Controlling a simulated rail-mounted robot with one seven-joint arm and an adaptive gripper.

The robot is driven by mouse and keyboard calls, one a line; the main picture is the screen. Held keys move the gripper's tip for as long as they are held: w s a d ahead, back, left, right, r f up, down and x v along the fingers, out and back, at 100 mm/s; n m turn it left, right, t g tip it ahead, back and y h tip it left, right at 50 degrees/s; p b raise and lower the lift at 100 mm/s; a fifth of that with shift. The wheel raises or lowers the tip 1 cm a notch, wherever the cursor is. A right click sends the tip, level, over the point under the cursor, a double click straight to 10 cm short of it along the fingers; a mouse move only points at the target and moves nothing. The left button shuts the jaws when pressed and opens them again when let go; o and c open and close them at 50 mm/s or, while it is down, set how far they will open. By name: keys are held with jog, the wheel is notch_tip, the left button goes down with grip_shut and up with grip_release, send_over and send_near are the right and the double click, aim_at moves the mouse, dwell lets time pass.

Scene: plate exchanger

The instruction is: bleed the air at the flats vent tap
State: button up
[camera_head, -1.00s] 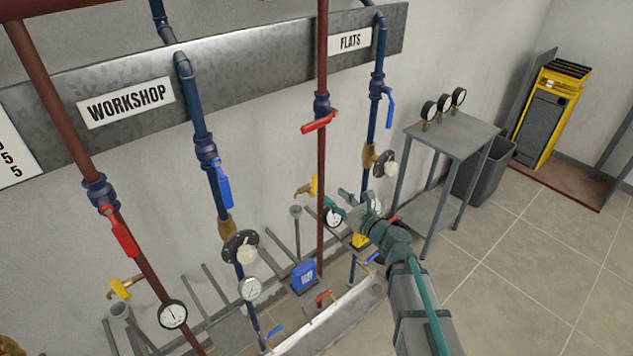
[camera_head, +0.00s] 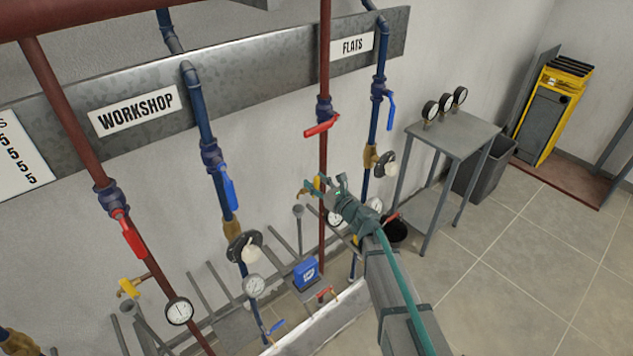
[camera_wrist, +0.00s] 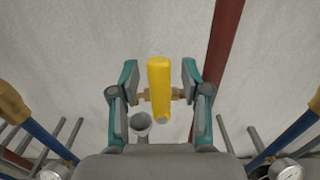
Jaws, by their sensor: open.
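The flats vent tap has a yellow handle (camera_wrist: 159,88) on a brass body (camera_wrist: 142,97). It branches off the red pipe (camera_head: 323,150) below the FLATS sign (camera_head: 352,45). In the head view the tap's yellow handle (camera_head: 317,183) is partly hidden by my gripper (camera_head: 322,186). In the wrist view my gripper (camera_wrist: 159,76) is open, with one teal finger on each side of the yellow handle. Gaps show between the fingers and the handle. A grey open-topped drain pipe (camera_wrist: 142,121) stands below the tap, also visible in the head view (camera_head: 298,210).
A red lever valve (camera_head: 322,127) sits above the tap. A blue pipe (camera_head: 375,120) with a blue lever stands to the right. A gauge table (camera_head: 455,135) and a grey bin (camera_head: 490,170) are further right. The tiled floor (camera_head: 520,260) is clear.

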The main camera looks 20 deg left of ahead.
grip_shut()
